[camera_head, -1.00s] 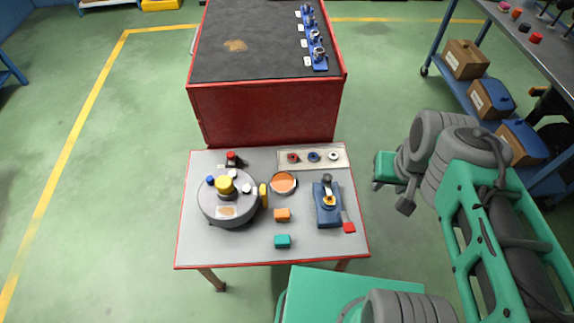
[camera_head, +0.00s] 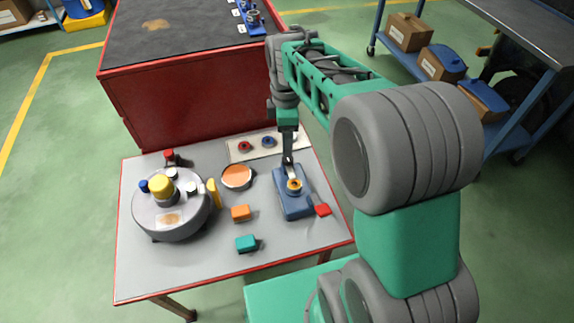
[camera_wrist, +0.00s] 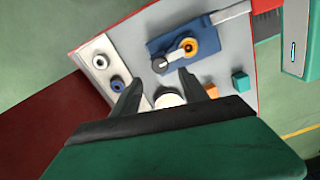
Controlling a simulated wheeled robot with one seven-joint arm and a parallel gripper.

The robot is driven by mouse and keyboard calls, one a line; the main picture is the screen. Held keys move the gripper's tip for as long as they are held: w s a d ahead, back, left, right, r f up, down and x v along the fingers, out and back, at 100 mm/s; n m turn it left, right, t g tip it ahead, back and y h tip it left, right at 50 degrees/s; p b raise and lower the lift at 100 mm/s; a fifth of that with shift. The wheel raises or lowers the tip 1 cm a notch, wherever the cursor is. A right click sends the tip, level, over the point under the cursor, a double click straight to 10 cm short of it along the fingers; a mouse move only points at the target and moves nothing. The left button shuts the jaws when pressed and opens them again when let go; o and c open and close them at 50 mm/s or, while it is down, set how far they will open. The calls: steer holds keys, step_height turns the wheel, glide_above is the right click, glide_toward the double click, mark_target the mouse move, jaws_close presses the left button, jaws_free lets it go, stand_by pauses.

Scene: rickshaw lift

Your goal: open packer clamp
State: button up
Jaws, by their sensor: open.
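The packer clamp looks to be the blue fixture (camera_head: 295,207) on the right of the small grey-topped table; I take it so from its lever. An orange ring (camera_head: 294,186) sits on it. In the head view my gripper (camera_head: 287,160) hangs over the fixture's back end; contact cannot be told.
A grey drum (camera_head: 170,218) with a yellow knob fills the table's left. An orange dish (camera_head: 237,177), orange block (camera_head: 241,212), teal block (camera_head: 246,243) and red block (camera_head: 323,209) lie around. A tray (camera_head: 236,152) with rings lies behind; a red cabinet (camera_head: 195,95) stands beyond.

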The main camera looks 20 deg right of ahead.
mark_target(290, 166)
step_height(290, 166, down, 7)
steer(key=shift+r+b, duration=0.15)
steer(key=shift+b, duration=0.4)
jaws_close()
